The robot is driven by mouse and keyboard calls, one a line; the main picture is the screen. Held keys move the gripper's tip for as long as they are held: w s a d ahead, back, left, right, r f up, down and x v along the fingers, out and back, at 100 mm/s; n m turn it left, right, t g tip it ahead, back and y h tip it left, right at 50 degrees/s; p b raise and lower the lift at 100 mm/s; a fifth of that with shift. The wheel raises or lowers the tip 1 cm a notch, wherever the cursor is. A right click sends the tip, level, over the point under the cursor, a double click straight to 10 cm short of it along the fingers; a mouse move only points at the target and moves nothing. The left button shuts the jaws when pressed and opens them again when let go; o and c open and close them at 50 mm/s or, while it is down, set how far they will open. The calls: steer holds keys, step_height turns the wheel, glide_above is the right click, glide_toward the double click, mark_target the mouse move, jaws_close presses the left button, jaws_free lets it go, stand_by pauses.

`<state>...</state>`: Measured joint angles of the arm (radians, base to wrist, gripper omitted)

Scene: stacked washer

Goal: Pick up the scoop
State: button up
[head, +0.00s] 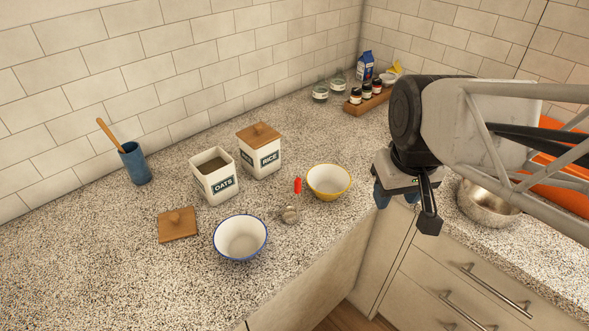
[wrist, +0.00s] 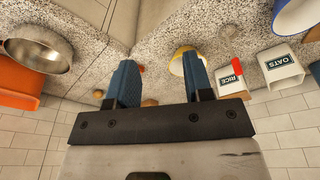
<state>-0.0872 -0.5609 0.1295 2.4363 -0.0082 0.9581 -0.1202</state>
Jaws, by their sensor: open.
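The scoop has a red handle (head: 297,186) and a round metal bowl (head: 289,214). It is on the speckled counter between the yellow-rimmed bowl and the blue-rimmed bowl in the head view. Its red handle also shows in the wrist view (wrist: 237,65), beside the rice canister. My gripper (head: 397,200) is above the counter corner, well to the right of the scoop and apart from it. In the wrist view, its two blue fingers (wrist: 160,68) are spread with nothing held between them.
The yellow-rimmed bowl (head: 328,183) stands close right of the scoop, the blue-rimmed bowl (head: 240,238) to its left. Behind are the open oats canister (head: 214,180) and lidded rice canister (head: 260,152). A loose wooden lid (head: 177,225) lies left. A metal bowl (head: 487,205) is at right.

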steer(key=w+a+n+g, duration=0.1)
steer(key=w+a+n, duration=0.3)
steer(key=w+a, duration=0.3)
steer(key=n+g, duration=0.1)
steer(key=n, duration=0.4)
glide_above(297, 178)
steer(key=f, duration=0.3)
steer(key=shift+w, duration=0.25)
steer(key=shift+f, duration=1.3)
steer(key=shift+s+f, duration=0.15)
steer(key=shift+f, duration=1.2)
steer(key=shift+s+f, duration=0.15)
steer(key=shift+f, duration=1.15)
jaws_close()
